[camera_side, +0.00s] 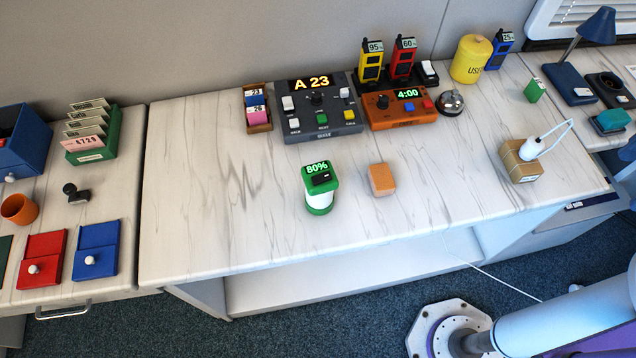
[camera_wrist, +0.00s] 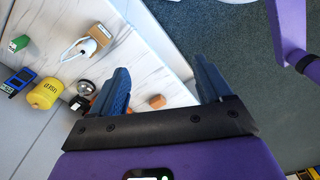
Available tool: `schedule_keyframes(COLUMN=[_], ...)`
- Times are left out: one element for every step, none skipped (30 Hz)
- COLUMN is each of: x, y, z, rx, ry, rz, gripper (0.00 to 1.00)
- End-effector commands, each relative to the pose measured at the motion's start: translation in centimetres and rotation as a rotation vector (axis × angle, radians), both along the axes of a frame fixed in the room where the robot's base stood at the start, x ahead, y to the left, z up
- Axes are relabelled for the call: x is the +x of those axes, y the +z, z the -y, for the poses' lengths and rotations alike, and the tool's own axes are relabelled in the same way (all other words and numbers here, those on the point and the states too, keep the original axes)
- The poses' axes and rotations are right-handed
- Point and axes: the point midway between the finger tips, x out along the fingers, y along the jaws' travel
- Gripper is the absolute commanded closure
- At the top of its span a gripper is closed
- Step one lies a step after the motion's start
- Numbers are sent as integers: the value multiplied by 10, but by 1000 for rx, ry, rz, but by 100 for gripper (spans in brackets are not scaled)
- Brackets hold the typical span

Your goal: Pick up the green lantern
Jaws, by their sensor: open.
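The green lantern (camera_side: 320,188) stands upright on the marble-patterned counter (camera_side: 230,230), left of centre in the side view. It has a green base and top, a white middle, and a lit "80%" display. I cannot make it out in the wrist view. My gripper (camera_wrist: 162,88) is open and empty in the wrist view, its two blue-grey fingers wide apart above the counter. Its fingers do not show in the side view, where only part of my arm is at the lower right. A small orange block (camera_side: 382,179) lies just right of the lantern; it also shows between my fingers in the wrist view (camera_wrist: 157,101).
Behind the lantern stand a grey console (camera_side: 318,106) reading "A 23" and an orange timer box (camera_side: 400,108). Radios, a yellow canister (camera_side: 470,58), a bell (camera_side: 451,102) and a cardboard box (camera_side: 521,160) stand farther right. The counter left of the lantern is clear.

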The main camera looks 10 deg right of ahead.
Motion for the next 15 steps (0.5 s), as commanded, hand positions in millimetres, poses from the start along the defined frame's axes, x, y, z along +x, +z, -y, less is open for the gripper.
schedule_keyframes(x=[0,0,0,0,0,0,0,0,0,0,0,0,0,1,1], y=[0,0,0,0,0,0,0,0,0,0,-1,-2,-3,-5,-7], z=[0,0,0,0,0,0,0,0,0,0,-1,-2,-3,-5,-9], rx=[0,0,0,0,0,0,0,0,0,-1,-3,-7,-11,-15,-23], ry=[0,0,0,0,0,0,0,0,-1,-4,-11,-24,-39,-58,-91], rz=[0,0,0,0,0,0,0,0,-1,-4,-10,-24,-37,-57,-88], gripper=[6,6,6,6,6,6,6,6,6,6,6,6,6,6,6])
